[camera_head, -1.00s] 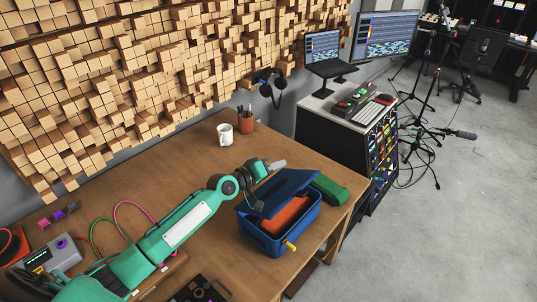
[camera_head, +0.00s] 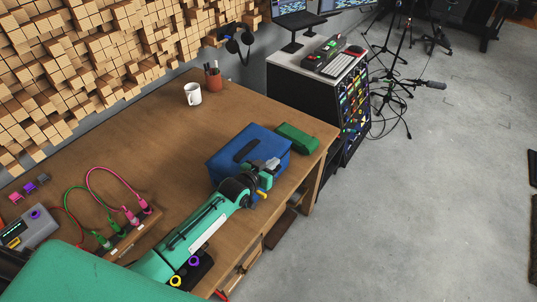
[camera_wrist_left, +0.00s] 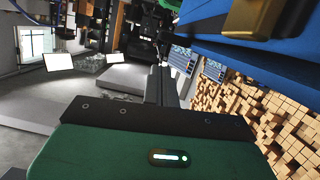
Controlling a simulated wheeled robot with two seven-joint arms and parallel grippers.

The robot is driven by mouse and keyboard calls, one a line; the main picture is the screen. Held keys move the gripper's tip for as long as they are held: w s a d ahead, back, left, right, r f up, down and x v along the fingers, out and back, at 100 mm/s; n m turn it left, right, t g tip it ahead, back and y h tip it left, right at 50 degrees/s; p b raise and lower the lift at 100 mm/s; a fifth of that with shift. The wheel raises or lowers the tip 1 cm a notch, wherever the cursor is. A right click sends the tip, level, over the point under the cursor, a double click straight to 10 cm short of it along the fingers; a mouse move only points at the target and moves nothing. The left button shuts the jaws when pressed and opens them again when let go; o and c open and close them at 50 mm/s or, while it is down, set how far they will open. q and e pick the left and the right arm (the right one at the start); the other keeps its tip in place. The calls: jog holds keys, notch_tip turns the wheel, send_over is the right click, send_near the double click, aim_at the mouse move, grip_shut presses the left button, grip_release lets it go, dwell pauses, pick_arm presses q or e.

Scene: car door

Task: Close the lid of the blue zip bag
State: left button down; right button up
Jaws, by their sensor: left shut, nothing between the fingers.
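The blue zip bag (camera_head: 228,158) stands near the table's right front edge. Its lid (camera_head: 262,138), with a dark handle strip, lies down over the top, and no contents show. My left gripper (camera_head: 270,165) is shut and empty at the bag's front right, over or beside its front edge; I cannot tell whether it touches. A yellow zip pull (camera_head: 262,194) shows just below the gripper. In the left wrist view, blue bag fabric (camera_wrist_left: 210,15) and a brass-coloured part (camera_wrist_left: 255,18) fill the upper right, above the gripper fingers (camera_wrist_left: 164,85). My right gripper is not in view.
A green case (camera_head: 297,138) lies right behind the bag. A white mug (camera_head: 193,94) and a pen cup (camera_head: 213,80) stand at the back. Cables and a patch box (camera_head: 130,222) lie at the left. The table (camera_head: 150,140) is clear in the middle.

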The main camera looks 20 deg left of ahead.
pick_arm(q)
jog(key=shift+s+d+f+m+b, duration=0.15)
jog(key=shift+f+m+b, duration=0.35)
jog(key=shift+f, duration=0.9)
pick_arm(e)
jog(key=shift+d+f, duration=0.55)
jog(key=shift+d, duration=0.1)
pick_arm(q)
jog(key=shift+f, duration=0.1)
